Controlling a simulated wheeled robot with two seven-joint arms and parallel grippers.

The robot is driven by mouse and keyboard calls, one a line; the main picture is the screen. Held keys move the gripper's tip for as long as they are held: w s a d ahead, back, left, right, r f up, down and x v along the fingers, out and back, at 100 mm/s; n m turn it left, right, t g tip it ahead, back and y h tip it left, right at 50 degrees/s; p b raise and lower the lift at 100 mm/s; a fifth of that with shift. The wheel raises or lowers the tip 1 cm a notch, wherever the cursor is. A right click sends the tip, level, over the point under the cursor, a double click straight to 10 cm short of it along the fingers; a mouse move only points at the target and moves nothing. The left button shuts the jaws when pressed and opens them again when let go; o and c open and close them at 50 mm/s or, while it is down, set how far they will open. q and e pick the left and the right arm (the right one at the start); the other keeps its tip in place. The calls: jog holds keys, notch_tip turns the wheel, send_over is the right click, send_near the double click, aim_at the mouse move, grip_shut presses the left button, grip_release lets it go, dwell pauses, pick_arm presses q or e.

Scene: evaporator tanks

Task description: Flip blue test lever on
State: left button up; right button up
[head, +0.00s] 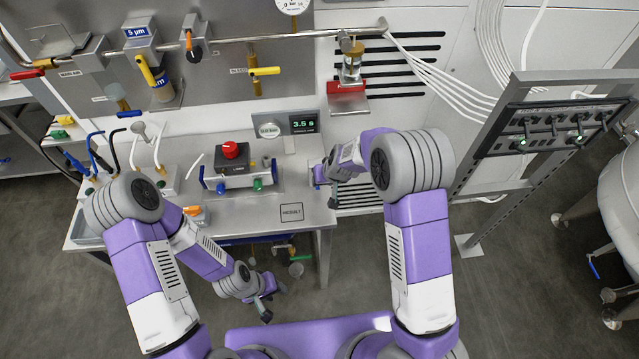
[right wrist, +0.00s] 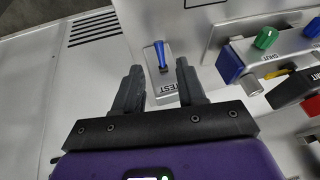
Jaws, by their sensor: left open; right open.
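The blue test lever (right wrist: 161,54) stands on a small silver plate (right wrist: 166,92) marked TEST in the right wrist view. My right gripper (right wrist: 158,70) is open, with its two dark fingers on either side of the lever's line; I cannot tell whether either touches it. In the head view my right gripper (head: 325,178) is at the right end of the steel bench, and the lever is hidden or too small to make out there. My left gripper (head: 272,303) is open and empty, low in front of the bench.
The steel bench (head: 255,214) carries a block with a red knob (head: 230,150) and blue and green knobs, left of my right gripper. A display reading 3.5 s (head: 303,123) stands behind. A grey frame with a switch panel (head: 545,130) is at the right.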

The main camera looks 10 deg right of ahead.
jog(key=x, duration=0.5)
jog(key=shift+w+f, duration=0.1)
jog(key=shift+f, duration=0.3)
grip_shut()
